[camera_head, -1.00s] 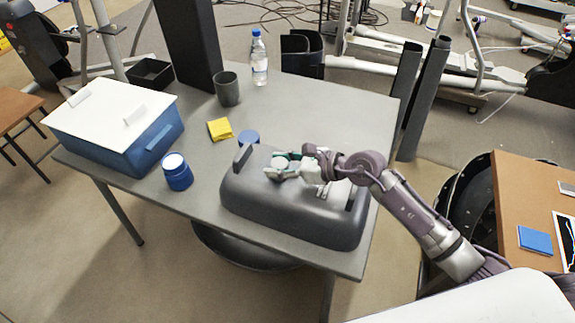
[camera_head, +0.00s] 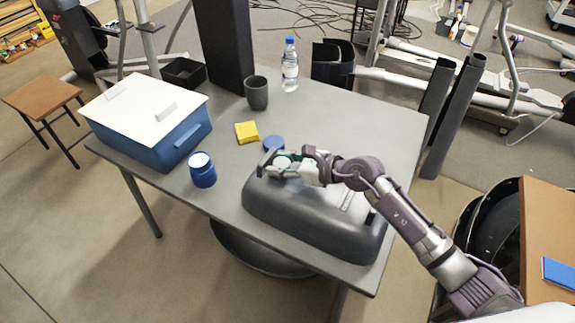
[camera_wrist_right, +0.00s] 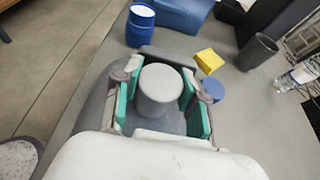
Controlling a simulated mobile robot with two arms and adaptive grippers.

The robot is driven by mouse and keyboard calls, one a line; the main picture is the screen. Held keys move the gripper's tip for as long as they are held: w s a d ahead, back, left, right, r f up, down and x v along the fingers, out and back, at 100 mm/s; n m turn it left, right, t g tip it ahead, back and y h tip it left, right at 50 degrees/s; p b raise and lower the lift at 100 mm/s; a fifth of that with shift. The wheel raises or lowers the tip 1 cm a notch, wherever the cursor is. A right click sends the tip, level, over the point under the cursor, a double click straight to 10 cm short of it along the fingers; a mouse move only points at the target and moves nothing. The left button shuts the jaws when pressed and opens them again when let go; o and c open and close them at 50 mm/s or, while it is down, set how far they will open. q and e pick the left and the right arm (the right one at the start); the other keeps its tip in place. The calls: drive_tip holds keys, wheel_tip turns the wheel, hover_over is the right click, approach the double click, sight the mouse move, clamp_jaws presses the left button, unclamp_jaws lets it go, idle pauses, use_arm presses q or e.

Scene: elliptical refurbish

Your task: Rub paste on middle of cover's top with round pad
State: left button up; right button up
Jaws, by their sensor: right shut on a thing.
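The dark grey cover (camera_head: 312,216) lies on the table, its rounded top facing up, with a raised ridge at its left end. My right gripper (camera_head: 284,169) is over the left part of the cover's top, close to that ridge. Its green-lined fingers are shut on the round pad (camera_wrist_right: 160,88), a grey cylinder seen between them in the right wrist view. Whether the pad touches the cover is hard to tell. The blue paste jar (camera_head: 203,172) stands open on the table, white on top. No paste is clearly visible on the cover. My left gripper is not in view.
The grey table (camera_head: 330,118) also holds a blue lid (camera_head: 274,142), a yellow sponge-like block (camera_head: 246,132), a dark cup (camera_head: 256,93), a water bottle (camera_head: 290,66) and a blue box with a white top (camera_head: 165,140). A dark post (camera_head: 222,45) rises at the back.

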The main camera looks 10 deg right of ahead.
sight(300, 182)
drive_tip(key=shift+w+a, duration=0.6)
drive_tip(key=shift+a, duration=0.25)
drive_tip(key=shift+s+d+r+p, duration=0.15)
drive_tip(key=shift+s+d, duration=0.35)
drive_tip(key=shift+d, duration=0.25)
drive_tip(key=shift+s+d+f+p, duration=0.1)
drive_tip(key=shift+s+d+p, duration=0.05)
drive_tip(key=shift+s+d, duration=0.9)
drive_tip(key=shift+d, duration=0.35)
drive_tip(key=shift+s+d, duration=0.4)
drive_tip(key=shift+d, duration=0.4)
drive_tip(key=shift+s+d+f+b, duration=0.1)
drive_tip(key=shift+s+d+b, duration=0.1)
drive_tip(key=shift+s+d, duration=0.35)
drive_tip(key=shift+s+d+f+b, duration=0.15)
drive_tip(key=shift+s+d, duration=0.25)
drive_tip(key=shift+d, duration=0.4)
drive_tip(key=shift+s+d+r+b, duration=0.1)
drive_tip(key=shift+s+d+b, duration=0.15)
drive_tip(key=shift+s+d, duration=0.7)
drive_tip(key=shift+d, duration=0.45)
wheel_tip(300, 182, up, 6)
drive_tip(key=p, duration=0.4)
drive_tip(key=shift+r+p, duration=0.2)
drive_tip(key=shift+p, duration=0.2)
